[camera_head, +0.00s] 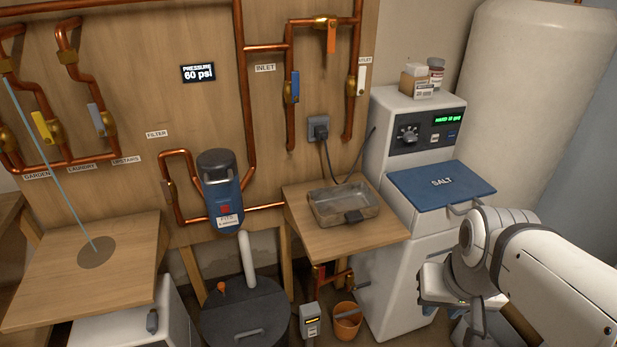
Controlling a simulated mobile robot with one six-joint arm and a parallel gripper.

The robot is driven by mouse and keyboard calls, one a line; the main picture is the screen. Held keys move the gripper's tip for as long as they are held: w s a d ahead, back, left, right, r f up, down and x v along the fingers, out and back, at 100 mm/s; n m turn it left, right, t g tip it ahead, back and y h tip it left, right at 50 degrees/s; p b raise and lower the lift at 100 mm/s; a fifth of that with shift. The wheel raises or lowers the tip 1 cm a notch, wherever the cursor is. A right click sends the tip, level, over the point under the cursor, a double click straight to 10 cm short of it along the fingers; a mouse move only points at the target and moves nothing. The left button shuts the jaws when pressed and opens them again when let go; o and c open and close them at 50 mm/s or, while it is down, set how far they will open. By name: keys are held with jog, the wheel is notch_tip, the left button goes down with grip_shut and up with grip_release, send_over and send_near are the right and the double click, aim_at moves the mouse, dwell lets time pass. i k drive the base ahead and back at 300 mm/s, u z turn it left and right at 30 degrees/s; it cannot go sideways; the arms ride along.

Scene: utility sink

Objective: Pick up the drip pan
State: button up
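The drip pan appears to be the shallow, see-through grey-brown tray (326,212) on a small wooden shelf (300,222) at the middle right. It has a dark block or tab at its front edge and seems to lie flat. My gripper (436,284) is at the lower right, in front of the white softener cabinet, to the right of and lower in the picture than the pan. It is apart from the pan. Its fingers are small and partly hidden by my wrist, so I cannot tell their opening.
A white softener (386,150) with a blue SALT lid (425,192) stands right of the shelf. A black cord hangs from an outlet (318,128) behind the pan. A blue filter (221,190) and copper pipes are to the left. An orange bucket (347,322) stands below.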

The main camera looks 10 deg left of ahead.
aim_at(352, 202)
jog(key=u, duration=0.85)
jog(key=i, duration=1)
